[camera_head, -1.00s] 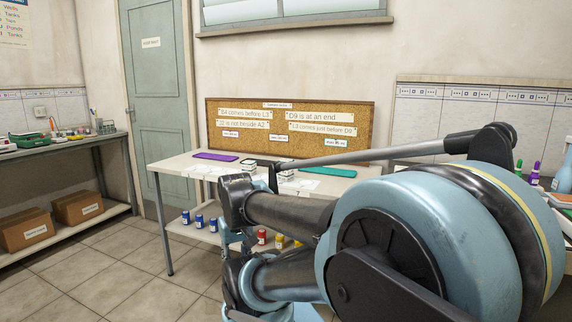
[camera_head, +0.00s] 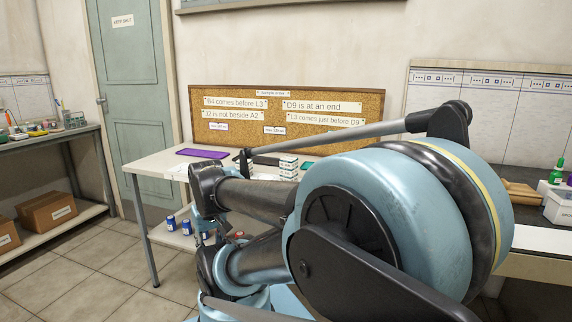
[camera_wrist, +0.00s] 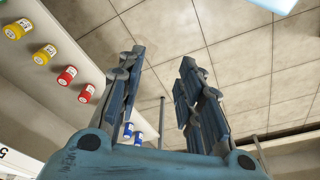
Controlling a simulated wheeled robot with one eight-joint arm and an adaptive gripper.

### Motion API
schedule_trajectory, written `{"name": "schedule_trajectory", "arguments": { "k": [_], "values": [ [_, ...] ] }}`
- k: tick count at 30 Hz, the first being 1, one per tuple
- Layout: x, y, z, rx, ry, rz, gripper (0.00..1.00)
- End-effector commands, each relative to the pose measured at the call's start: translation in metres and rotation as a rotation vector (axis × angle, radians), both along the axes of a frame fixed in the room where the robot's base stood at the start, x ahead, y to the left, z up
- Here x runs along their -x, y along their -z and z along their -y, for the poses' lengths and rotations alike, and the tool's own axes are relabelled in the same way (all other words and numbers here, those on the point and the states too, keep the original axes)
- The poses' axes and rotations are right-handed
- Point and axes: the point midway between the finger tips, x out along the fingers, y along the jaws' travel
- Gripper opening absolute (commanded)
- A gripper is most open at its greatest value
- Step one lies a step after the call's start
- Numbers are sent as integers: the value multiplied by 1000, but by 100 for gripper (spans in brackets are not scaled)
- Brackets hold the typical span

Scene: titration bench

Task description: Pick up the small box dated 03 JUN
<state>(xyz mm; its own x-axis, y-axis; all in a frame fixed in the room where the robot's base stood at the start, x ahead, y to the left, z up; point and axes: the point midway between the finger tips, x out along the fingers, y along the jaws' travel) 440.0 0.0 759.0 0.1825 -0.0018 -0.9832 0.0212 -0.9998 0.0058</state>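Small white boxes with dark green bands (camera_head: 288,166) stand stacked on the white table below the cork board in the head view. Their dates are too small to read, so I cannot tell which is dated 03 JUN. My arm hides part of the table around them. My gripper (camera_wrist: 163,55) shows in the wrist view with its two fingers apart and nothing between them. It points over the tiled floor, beside a shelf, and no small box shows in that view.
The white table (camera_head: 150,164) carries a purple mat (camera_head: 202,152) and a mostly hidden teal mat. Blue bottles (camera_head: 171,222) stand on its lower shelf; yellow and red bottles (camera_wrist: 67,75) show in the wrist view. Side benches stand left and right. Floor (camera_head: 100,265) is clear at front left.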

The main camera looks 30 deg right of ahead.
Motion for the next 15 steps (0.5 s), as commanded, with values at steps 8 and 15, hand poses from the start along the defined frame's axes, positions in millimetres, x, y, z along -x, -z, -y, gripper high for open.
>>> {"name": "schedule_trajectory", "arguments": {
  "k": [8,15],
  "values": [
    [-1,-20,4,-19,84,7,72],
    [-49,-88,30,-110,489,-17,72]
  ]
}}
